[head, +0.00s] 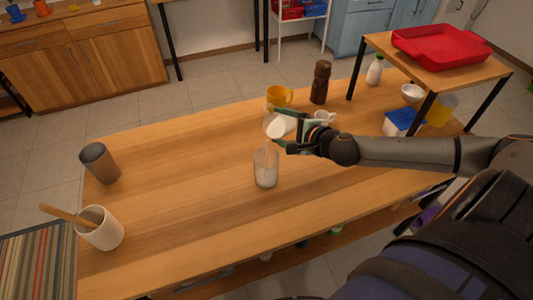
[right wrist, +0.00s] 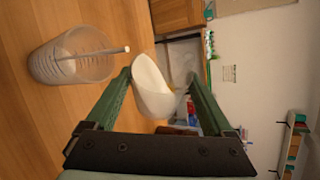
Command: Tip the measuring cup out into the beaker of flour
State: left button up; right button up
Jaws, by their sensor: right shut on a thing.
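My right gripper (head: 279,135) is shut on the white measuring cup (head: 281,126), which is tilted and held above the table, just beyond the beaker in the head view. In the right wrist view the cup (right wrist: 151,88) sits between the green fingers, with a clear, see-through area beside it. The clear beaker (head: 266,168) stands upright on the table with pale flour low inside. It also shows in the right wrist view (right wrist: 50,68), apart from the cup, with a thin pale rod across its mouth. My left gripper is not in view.
The wooden table (head: 190,200) is clear left of the beaker. A raised shelf with a red tray (head: 440,48) is at right. A grey cup (head: 100,163) stands left.

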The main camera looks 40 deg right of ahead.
jog(key=shift+a+r+n+t+h, duration=0.3)
jog(key=shift+n+h, duration=0.2)
jog(key=shift+n, duration=0.2)
dwell(1.4)
jog(key=shift+d, duration=0.15)
jog(key=shift+s+a, duration=0.1)
jog(key=shift+a, duration=0.15)
